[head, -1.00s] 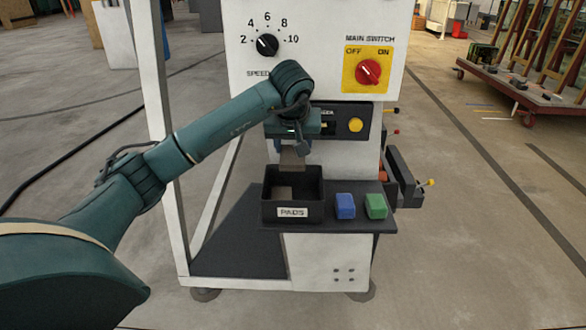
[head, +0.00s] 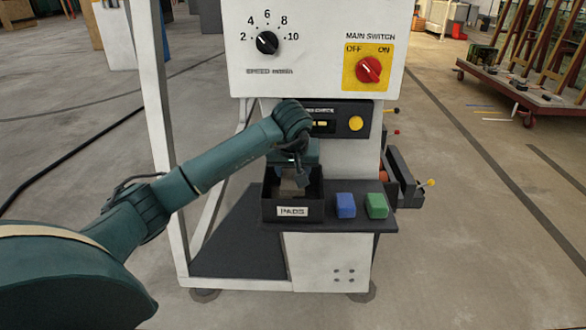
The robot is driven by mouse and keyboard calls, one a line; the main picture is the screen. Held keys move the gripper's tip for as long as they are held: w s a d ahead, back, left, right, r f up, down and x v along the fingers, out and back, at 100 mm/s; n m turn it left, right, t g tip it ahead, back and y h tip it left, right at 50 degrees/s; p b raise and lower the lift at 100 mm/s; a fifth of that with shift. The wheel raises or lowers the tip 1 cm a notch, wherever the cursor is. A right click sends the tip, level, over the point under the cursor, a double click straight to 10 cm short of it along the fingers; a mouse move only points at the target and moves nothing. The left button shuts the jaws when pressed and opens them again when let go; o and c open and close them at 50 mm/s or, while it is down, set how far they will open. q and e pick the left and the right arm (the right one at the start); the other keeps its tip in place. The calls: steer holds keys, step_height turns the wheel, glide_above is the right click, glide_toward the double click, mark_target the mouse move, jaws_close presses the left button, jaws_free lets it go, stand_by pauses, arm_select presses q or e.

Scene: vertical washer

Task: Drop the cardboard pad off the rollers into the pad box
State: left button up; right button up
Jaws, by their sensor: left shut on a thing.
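The pad box (head: 292,211) is a black open-topped box with a "PADS" label, standing on the dark shelf at the front of the machine. My left gripper (head: 291,183) points down into the mouth of the box. It is shut on the cardboard pad (head: 290,190), a small brown piece whose lower part sits below the box's rim. The fingers partly hide the pad, and the box floor is hard to make out. The rollers cannot be made out clearly. My right gripper is not in view.
A blue block (head: 345,205) and a green block (head: 376,206) stand on the shelf (head: 330,222) right of the box. Above are a display panel with a yellow button (head: 356,124) and the red main switch (head: 368,69). A white frame post (head: 158,120) rises at left.

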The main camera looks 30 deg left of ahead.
arm_select(q)
steer(key=shift+f, duration=0.4)
steer(key=o, duration=0.9)
